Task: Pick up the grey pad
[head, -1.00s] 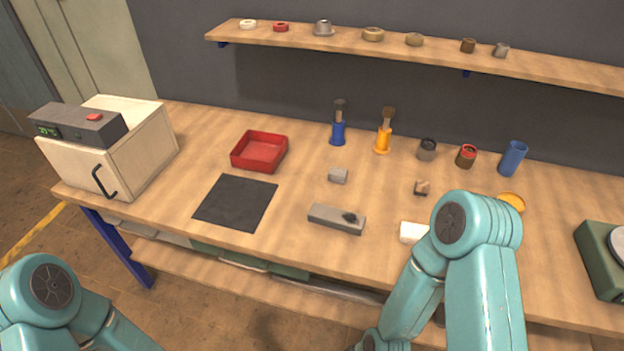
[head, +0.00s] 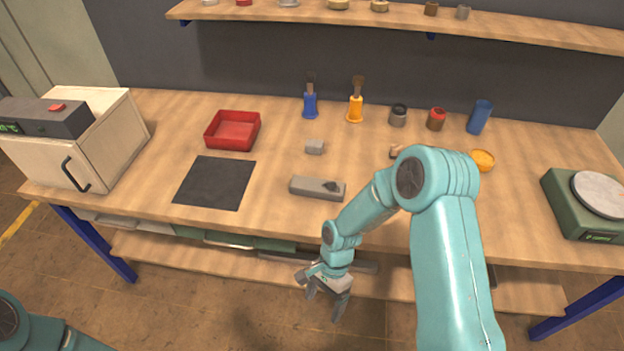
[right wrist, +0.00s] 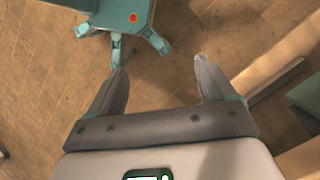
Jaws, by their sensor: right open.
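A small light grey block (head: 315,146), which looks like the grey pad, lies on the wooden workbench (head: 275,215) near its middle. It sits right of the red tray and behind a long grey block. My right gripper (head: 325,304) hangs open and empty in front of the bench's front edge, below the top and well away from the pad. My left gripper is out of view; only part of my left arm shows at lower left.
A long grey block (head: 317,188) with a dark spot lies in front of the pad. Around stand a red tray (head: 232,132), a black mat (head: 214,183), blue (head: 310,105) and orange (head: 355,108) brush holders, and a green scale (head: 583,212). A shelf (head: 400,20) runs above.

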